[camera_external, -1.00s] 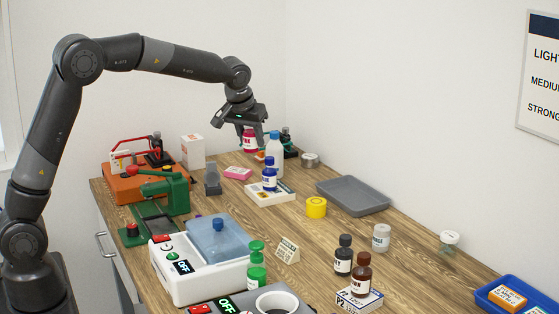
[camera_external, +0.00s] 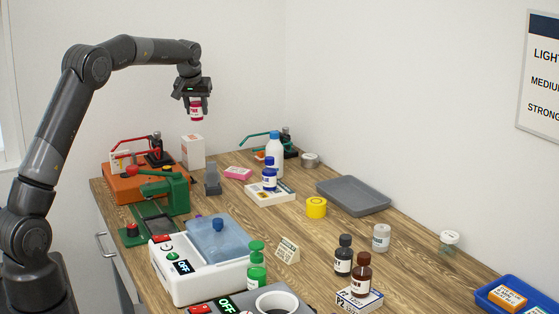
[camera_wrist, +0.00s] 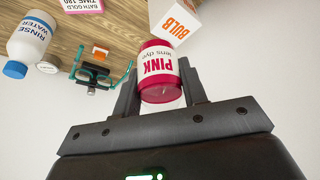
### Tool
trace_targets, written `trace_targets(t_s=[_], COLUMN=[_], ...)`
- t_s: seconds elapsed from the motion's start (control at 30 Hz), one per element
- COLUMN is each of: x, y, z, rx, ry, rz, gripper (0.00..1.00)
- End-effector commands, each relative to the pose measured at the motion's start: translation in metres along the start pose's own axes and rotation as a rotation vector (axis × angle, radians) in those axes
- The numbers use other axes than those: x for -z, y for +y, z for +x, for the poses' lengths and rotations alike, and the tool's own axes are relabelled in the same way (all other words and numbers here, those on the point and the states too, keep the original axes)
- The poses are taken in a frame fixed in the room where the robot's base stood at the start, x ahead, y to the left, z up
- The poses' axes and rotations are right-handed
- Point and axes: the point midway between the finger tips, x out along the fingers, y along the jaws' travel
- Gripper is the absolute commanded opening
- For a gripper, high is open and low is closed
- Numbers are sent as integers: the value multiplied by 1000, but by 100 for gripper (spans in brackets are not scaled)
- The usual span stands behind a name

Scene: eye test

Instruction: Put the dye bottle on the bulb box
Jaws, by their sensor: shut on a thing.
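The dye bottle (camera_external: 196,114) is pink-red with a white label. In the wrist view the label of the dye bottle (camera_wrist: 160,66) reads "PINK lens dye". My gripper (camera_external: 196,103) is shut on the bottle and holds it in the air, well above the bench. The bulb box (camera_external: 192,152) is a white upright carton at the back left of the bench. In the external view the bottle hangs above it with a clear gap. In the wrist view the bulb box (camera_wrist: 174,22) with orange "BULB" lettering shows just beyond the bottle. Nothing is seen on its top.
An orange device (camera_external: 135,185) and a green press (camera_external: 172,190) stand left and in front of the box. A grey stand (camera_external: 212,182), pink box (camera_external: 237,172) and white rinse bottle (camera_external: 274,155) are to its right. The air around the bottle is clear.

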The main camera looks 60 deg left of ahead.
Motion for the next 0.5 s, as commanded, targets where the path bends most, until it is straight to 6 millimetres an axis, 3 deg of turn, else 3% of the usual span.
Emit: trace_targets(t_s=[0.2, 0.5], x=[19, 17], y=[-26, -31], z=[34, 55], rx=[0, 0], ry=[0, -2], rz=[-2, 1], gripper=[14, 14])
